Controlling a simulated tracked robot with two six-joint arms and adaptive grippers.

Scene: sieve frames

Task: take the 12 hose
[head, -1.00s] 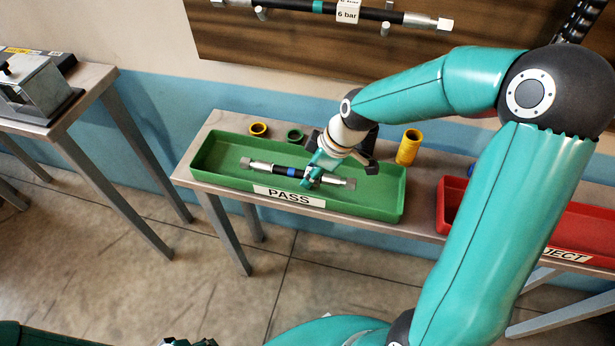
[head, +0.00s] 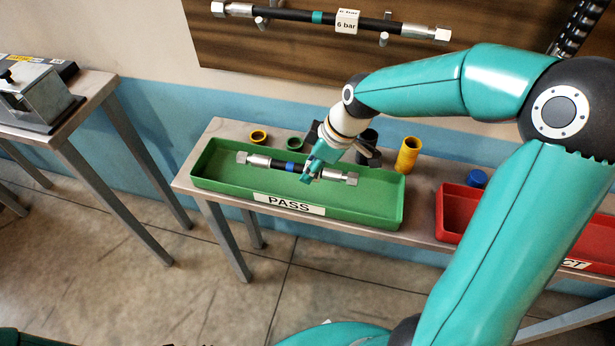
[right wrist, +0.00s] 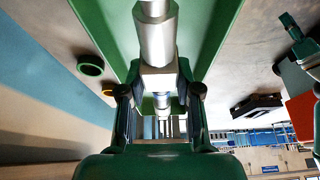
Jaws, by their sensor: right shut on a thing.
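The black hose (head: 274,164) with a blue band and silver end fittings is over the green tray marked PASS (head: 360,214). My right gripper (head: 312,172) is shut on it, right of the blue band, and holds it a little above the tray floor. In the right wrist view the silver part of the hose (right wrist: 155,38) runs up from a pale block (right wrist: 158,77) between the two fingers. No number can be read on this hose. My left gripper does not show.
Another hose (head: 290,16) with a teal band and a 6 bar tag hangs on the wall board. Yellow, green and dark rings or cups stand behind the tray, with a tall yellow cup (head: 408,154). A red tray (head: 455,216) is at right. A metal fixture (head: 32,100) sits on the left bench.

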